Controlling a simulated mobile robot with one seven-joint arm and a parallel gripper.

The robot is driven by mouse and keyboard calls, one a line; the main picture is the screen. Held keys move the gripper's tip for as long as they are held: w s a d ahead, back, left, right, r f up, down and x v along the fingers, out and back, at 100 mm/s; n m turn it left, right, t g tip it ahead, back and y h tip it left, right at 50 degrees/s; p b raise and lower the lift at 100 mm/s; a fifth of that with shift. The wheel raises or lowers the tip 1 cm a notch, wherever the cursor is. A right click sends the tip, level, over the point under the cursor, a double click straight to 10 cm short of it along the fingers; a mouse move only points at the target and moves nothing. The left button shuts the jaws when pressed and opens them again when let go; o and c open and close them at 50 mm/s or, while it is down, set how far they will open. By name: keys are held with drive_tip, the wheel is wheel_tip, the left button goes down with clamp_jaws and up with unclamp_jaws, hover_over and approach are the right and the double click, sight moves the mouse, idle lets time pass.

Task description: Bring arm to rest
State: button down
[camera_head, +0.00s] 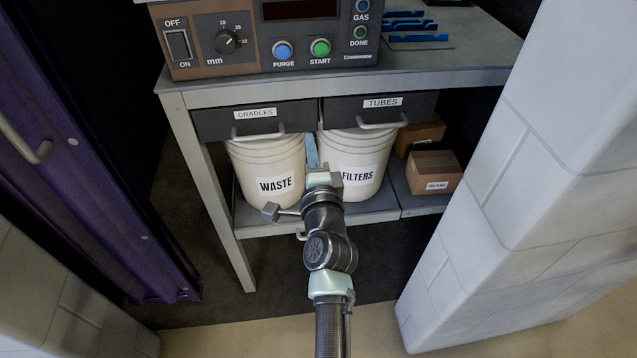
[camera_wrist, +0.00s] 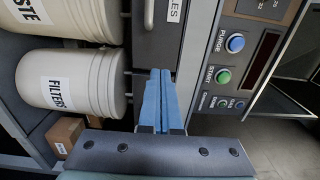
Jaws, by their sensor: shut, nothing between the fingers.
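My arm reaches forward over the floor toward a metal workbench (camera_head: 435,93). My gripper (camera_head: 311,150) is in front of the gap between two white buckets, just below the drawers. In the wrist view my gripper (camera_wrist: 158,100) shows two blue fingers pressed together with nothing between them. The fingers point toward the drawer fronts and the control panel; I cannot tell how close they are. My wrist hides part of both buckets in the head view.
The WASTE bucket (camera_head: 262,165) and FILTERS bucket (camera_head: 372,150) stand on the lower shelf, with cardboard boxes (camera_head: 434,170) at right. The CRADLES drawer (camera_head: 215,122) and TUBES drawer (camera_head: 412,108) look shut. A control box (camera_head: 262,58) sits on top. A block wall (camera_head: 520,180) stands right, a purple panel (camera_head: 85,190) left.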

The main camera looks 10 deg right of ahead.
drive_tip(key=s, duration=0.6)
drive_tip(key=shift+s+f+p, duration=0.3)
drive_tip(key=shift+s+f, duration=0.05)
drive_tip(key=a+r+n+t+y, duration=0.15)
drive_tip(key=r+n, duration=0.25)
drive_tip(key=r, duration=0.5)
drive_tip(key=s+a+r+n+t, duration=0.1)
drive_tip(key=a+r+n, duration=0.15)
drive_tip(key=r, duration=0.65)
drive_tip(key=a+r+n+t+y, duration=0.15)
drive_tip(key=r+n, duration=0.25)
drive_tip(key=r, duration=0.6)
drive_tip(key=s+r+n+t+h, duration=0.1)
drive_tip(key=s+r+n+t, duration=0.25)
drive_tip(key=s+r, duration=0.55)
drive_tip(key=s+r+n+t+h, duration=0.2)
drive_tip(key=s+r+n, duration=0.3)
drive_tip(key=r, duration=0.7)
wheel_tip(320, 180, up, 17)
drive_tip(key=s+m+p, duration=0.1)
drive_tip(key=s+p, duration=0.1)
drive_tip(key=p, duration=1.5)
wheel_tip(320, 180, down, 16)
drive_tip(key=b, duration=1.5)
drive_tip(key=shift+s+d+r, duration=0.2)
drive_tip(key=shift+s, duration=0.2)
